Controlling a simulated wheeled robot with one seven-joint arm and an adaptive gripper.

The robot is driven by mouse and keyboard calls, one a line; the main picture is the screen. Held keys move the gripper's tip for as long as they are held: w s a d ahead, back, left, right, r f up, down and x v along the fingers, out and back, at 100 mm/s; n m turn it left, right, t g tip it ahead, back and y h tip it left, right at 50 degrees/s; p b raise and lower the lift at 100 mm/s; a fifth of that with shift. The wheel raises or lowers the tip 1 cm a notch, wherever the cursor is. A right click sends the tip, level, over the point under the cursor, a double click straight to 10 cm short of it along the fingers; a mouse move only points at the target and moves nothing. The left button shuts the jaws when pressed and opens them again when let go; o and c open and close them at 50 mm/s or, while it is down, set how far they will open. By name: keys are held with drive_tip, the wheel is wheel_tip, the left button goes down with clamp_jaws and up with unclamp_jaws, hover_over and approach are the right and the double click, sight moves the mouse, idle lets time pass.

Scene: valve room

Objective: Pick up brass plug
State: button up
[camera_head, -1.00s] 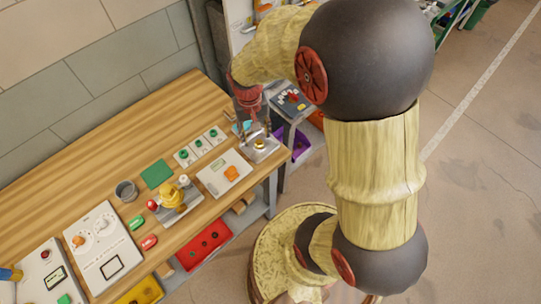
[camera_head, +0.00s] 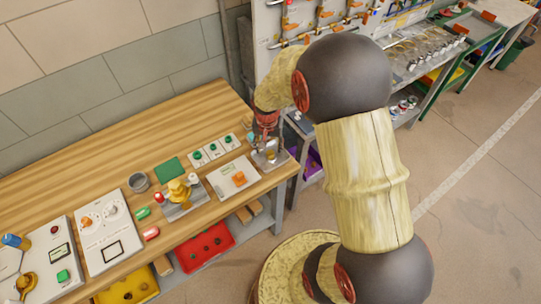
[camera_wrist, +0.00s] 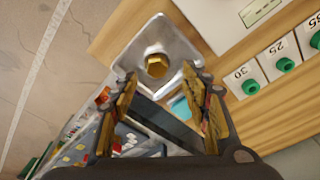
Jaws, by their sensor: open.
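The brass plug (camera_wrist: 157,65) is a hexagonal golden piece in the middle of a square metal plate (camera_wrist: 185,45) at the workbench corner. In the head view the plug (camera_head: 271,155) shows small at the bench's right end, just under my gripper (camera_head: 267,143). In the wrist view my gripper (camera_wrist: 160,77) is open and empty. Its two brass-coloured fingers point at the plate, with the plug just beyond and between the tips. I cannot tell whether the tips touch the plate.
A white panel with an orange part (camera_head: 238,177) and a row of numbered cards with green knobs (camera_head: 213,148) lie close by on the bench. A light blue object (camera_wrist: 180,107) lies beside one finger. A side table stands past the bench's right end.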

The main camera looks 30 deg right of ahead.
sight(270, 153)
drive_tip(key=f, duration=0.4)
drive_tip(key=shift+w+d, duration=0.15)
drive_tip(key=shift+d, duration=0.25)
drive_tip(key=shift+c, duration=1.3)
clamp_jaws()
